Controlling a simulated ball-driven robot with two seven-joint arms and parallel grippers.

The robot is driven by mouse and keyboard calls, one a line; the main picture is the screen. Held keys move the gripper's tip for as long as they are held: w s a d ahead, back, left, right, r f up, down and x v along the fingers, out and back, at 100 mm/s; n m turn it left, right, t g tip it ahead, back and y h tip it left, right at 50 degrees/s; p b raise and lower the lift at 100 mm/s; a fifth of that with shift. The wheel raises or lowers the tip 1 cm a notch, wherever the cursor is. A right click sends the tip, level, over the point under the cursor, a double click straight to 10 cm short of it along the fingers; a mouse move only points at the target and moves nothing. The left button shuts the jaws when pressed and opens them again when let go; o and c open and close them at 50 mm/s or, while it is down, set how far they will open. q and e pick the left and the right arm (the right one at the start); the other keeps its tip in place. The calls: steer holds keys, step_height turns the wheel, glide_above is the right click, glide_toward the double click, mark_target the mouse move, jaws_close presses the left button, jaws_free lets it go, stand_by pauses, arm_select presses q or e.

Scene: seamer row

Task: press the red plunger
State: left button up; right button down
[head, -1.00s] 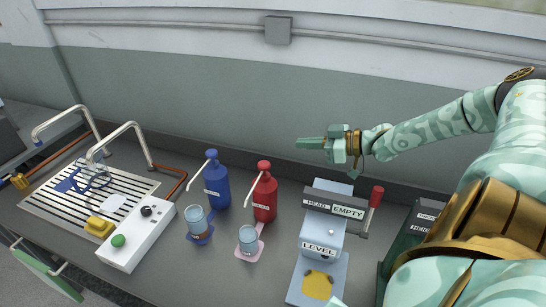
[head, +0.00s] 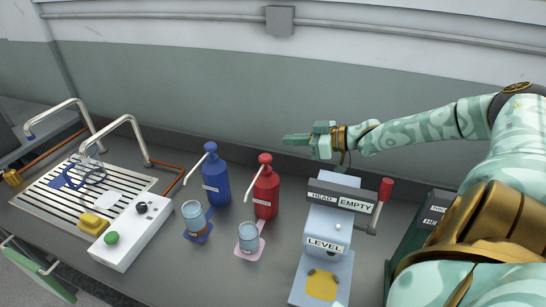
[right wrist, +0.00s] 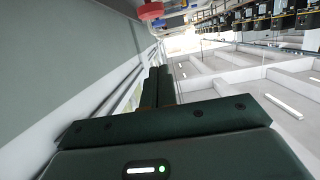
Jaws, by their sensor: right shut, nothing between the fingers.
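The red dispenser bottle (head: 265,196) stands upright on the counter, with the red plunger (head: 265,158) on its top and a pale spout reaching down to the left. A glass (head: 248,233) stands in front of it on a pink mat. My right gripper (head: 286,139) is shut and empty, fingers pointing left, and appears above and a little right of the plunger in the head view. I see no contact with it. The right wrist view shows dark shut fingers (right wrist: 159,87) and a red round part (right wrist: 150,10) that I cannot identify surely. My left gripper is not in view.
A blue dispenser (head: 216,180) stands left of the red one, with a glass (head: 194,215) before it. The machine marked EMPTY (head: 342,195), with a red-handled lever (head: 386,189), stands to the right. A white button box (head: 132,235) and a drain rack (head: 45,200) lie left.

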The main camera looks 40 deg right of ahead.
steer(key=w+f+b, duration=0.1)
steer(key=w+a+f+b, duration=0.1)
steer(key=w+f+b, duration=0.1)
steer(key=w+a+f+b, duration=0.1)
steer(key=w, duration=0.1)
steer(key=shift+a+f, duration=0.25)
steer(key=shift+f, duration=0.1)
steer(key=shift+f+b, duration=0.3)
steer(key=shift+f, duration=0.1)
steer(key=shift+s, duration=0.1)
